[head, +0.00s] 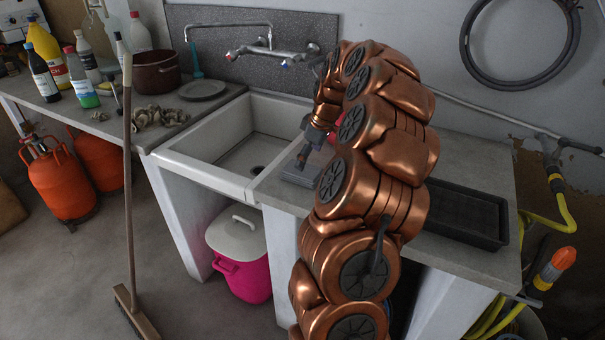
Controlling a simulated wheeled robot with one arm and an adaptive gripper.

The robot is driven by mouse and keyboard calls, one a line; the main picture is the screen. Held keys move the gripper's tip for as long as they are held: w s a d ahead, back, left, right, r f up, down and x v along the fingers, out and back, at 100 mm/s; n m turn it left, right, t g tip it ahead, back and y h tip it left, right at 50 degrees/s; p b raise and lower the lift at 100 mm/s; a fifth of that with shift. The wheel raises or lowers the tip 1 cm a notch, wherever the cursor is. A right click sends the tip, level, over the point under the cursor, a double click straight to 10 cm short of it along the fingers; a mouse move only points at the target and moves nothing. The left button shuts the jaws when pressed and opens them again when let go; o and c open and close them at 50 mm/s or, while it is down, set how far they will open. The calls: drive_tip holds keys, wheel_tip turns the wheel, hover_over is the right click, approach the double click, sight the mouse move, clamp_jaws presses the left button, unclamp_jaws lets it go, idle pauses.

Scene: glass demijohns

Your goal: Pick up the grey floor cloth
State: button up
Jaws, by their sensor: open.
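A flat grey piece (297,178), apparently the folded floor cloth, lies on the counter just right of the sink. My copper arm arches over the counter and hides part of that area. My gripper (306,153) points down at the cloth's upper part, small and partly hidden by the arm. It is open. I cannot tell whether its fingers touch the cloth. Something red (334,136) shows behind the gripper, mostly hidden.
The white sink (207,167) is left of the gripper, with a wall tap (270,50) above. A black tray (462,212) lies right of my arm. The left counter holds bottles, a brown pot (156,73) and a crumpled beige heap (152,116). A broom (129,190) stands in front.

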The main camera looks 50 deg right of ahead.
sight(302, 173)
drive_tip(key=shift+p+x, duration=0.3)
drive_tip(key=shift+x, duration=2.25)
drive_tip(key=c, duration=1.1)
